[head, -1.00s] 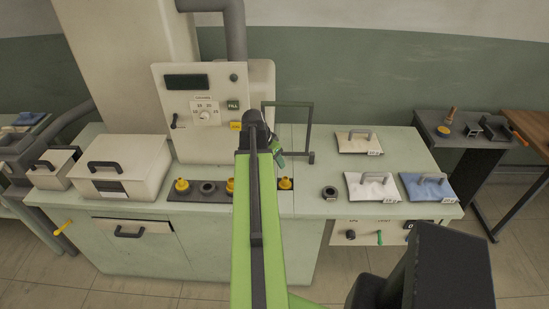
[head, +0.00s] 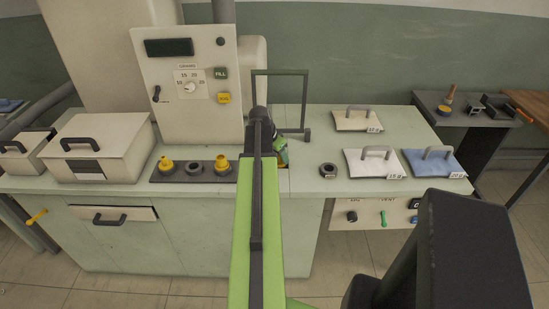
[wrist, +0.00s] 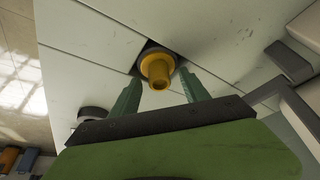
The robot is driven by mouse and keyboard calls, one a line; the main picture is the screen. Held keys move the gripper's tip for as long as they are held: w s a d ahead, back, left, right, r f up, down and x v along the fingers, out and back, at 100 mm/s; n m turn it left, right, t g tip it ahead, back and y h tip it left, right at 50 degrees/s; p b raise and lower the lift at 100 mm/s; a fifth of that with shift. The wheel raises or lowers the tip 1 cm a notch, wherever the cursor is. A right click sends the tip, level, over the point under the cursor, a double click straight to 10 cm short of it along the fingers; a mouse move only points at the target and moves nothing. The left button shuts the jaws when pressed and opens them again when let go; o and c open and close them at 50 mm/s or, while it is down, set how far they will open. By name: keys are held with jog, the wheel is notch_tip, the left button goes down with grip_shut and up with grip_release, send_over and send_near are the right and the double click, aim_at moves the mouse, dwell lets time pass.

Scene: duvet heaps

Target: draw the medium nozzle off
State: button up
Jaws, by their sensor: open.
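A yellow nozzle (wrist: 158,70) with a wide flange and narrower tip shows in the wrist view. It stands in a dark collar at a seam of the pale worktop. My gripper (wrist: 159,79) is open, its two green fingers on either side of the nozzle's near end, with no clear grip on it. I cannot tell nozzle sizes.
A filling machine (head: 188,100) with a dial stands behind the rack. A dark frame (head: 306,100) rises behind my gripper. A lidded box (head: 125,150) is left. A dark ring (head: 328,170) and handled pouches (head: 375,162) lie right. Some worktop between is clear.

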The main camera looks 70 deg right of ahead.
jog(key=shift+d+f, duration=0.2)
jog(key=shift+f, duration=0.45)
jog(key=shift+r, duration=0.1)
grip_shut()
